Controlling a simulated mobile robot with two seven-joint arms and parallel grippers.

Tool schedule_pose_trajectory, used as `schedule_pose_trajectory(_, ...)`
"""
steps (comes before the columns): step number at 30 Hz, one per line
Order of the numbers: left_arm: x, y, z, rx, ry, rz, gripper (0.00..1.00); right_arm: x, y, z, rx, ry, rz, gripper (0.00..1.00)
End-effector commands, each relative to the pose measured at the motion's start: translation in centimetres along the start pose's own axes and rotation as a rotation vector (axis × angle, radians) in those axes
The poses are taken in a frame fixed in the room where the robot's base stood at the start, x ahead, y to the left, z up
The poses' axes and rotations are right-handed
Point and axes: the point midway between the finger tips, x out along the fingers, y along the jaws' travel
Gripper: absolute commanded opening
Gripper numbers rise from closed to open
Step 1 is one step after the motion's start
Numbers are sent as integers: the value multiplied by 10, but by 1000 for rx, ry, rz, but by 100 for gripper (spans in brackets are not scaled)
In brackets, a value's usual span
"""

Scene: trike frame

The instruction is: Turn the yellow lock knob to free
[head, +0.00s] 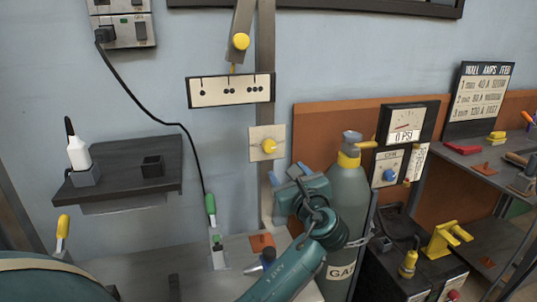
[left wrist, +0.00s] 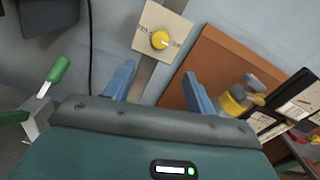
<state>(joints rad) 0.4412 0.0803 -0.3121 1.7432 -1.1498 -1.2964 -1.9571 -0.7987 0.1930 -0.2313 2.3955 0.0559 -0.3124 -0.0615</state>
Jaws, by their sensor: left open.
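The yellow lock knob (head: 269,146) is on a pale square plate (head: 257,155) fixed to the grey upright post. In the left wrist view the yellow knob (left wrist: 160,40) is seen face on, with a pale mark on it and small lettering beside it that I cannot read surely. My left gripper (head: 289,172) is just below and slightly right of the plate in the head view. Its blue fingers (left wrist: 160,73) are apart and empty, with the knob beyond the gap between them, not between the fingertips. My right gripper is not in view.
A grey-green gas cylinder (head: 347,200) with a yellow collar stands close right of my left gripper. A gauge panel (head: 407,124) is beyond it. A dark shelf (head: 120,186) is at left.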

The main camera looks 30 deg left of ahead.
Motion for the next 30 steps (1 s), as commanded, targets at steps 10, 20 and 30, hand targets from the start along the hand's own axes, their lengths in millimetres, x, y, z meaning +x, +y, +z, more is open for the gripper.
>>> schedule_pose_trajectory(10,54,2,1,8,-7,8,56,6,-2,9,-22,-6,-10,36)
schedule_pose_trajectory(20,114,1,1,5,-5,4,56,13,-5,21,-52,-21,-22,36)
schedule_pose_trajectory(30,131,1,2,5,-3,3,56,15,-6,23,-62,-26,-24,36)
